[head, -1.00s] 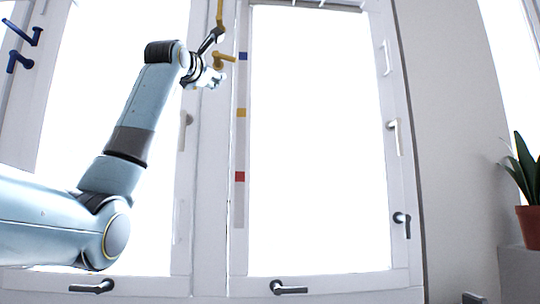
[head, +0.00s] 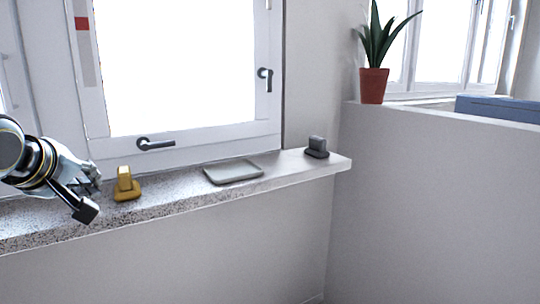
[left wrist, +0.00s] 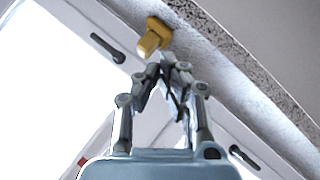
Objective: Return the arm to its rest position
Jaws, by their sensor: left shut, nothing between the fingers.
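My left gripper (head: 90,190) is at the left of the head view, in front of the window and just above the stone sill. In the left wrist view the left gripper (left wrist: 168,62) has its fingertips together, with nothing between them. A yellow block-like fitting (head: 126,184) stands on the sill (head: 172,199) to the right of the gripper. The same yellow fitting shows beyond the fingertips in the left wrist view (left wrist: 153,37), apart from them as far as I can tell. My right gripper is in neither view.
A grey tray (head: 234,172) and a dark grey fitting (head: 317,147) sit farther right on the sill. A window handle (head: 156,144) juts out above. A potted plant (head: 373,84) stands on a ledge (head: 440,118) at right. The space below the sill looks clear.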

